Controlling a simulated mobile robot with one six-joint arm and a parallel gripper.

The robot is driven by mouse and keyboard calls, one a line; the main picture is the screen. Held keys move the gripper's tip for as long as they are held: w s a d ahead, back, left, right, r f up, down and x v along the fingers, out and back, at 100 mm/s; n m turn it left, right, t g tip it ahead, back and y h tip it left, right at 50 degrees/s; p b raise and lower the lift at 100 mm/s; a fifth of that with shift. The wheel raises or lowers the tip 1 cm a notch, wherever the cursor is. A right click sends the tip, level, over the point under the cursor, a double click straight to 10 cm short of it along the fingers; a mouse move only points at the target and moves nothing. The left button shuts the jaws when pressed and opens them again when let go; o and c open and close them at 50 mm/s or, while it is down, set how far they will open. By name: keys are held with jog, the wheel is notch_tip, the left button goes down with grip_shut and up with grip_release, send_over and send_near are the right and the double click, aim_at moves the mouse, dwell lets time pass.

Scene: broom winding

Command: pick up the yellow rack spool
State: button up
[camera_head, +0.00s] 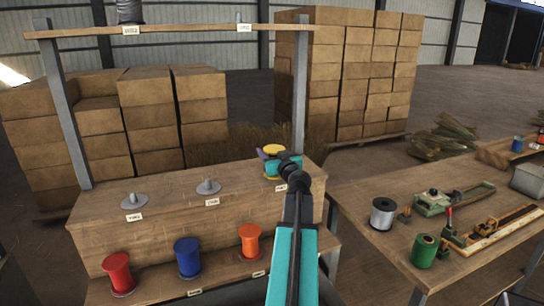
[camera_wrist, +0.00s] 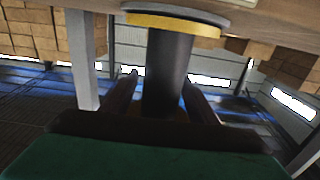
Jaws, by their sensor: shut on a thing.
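The yellow rack spool (camera_head: 273,149) is at the right end of the wooden rack's upper shelf (camera_head: 165,210), mostly hidden behind my arm. In the wrist view its yellow flange (camera_wrist: 170,24) and dark core (camera_wrist: 168,75) show between my two fingers. My gripper (camera_head: 277,160) is shut on the spool; it fills the lower part of the wrist view (camera_wrist: 165,105). A grey disc (camera_wrist: 178,10) lies against or close to the yellow flange. I cannot tell whether the spool is lifted clear of the shelf.
Two bare peg bases (camera_head: 208,188) stand left on the same shelf. Red (camera_head: 118,272), blue (camera_head: 187,256) and orange (camera_head: 249,241) spools stand on the lower ledge. A rack post (camera_head: 300,90) rises close behind my gripper. A workbench (camera_head: 360,205) with tools and spools is at right.

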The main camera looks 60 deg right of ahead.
jog(key=shift+r+b, duration=0.45)
jog(key=shift+r, duration=1.1)
jog(key=shift+s+a+r, duration=0.1)
jog(key=shift+s, duration=0.2)
jog(key=s+a+b, duration=0.2)
jog(key=s, duration=0.5)
jog(key=s+a+r+b, duration=0.1)
jog(key=s+a+b, duration=0.1)
jog(key=s, duration=0.6)
jog(key=shift+r, duration=0.3)
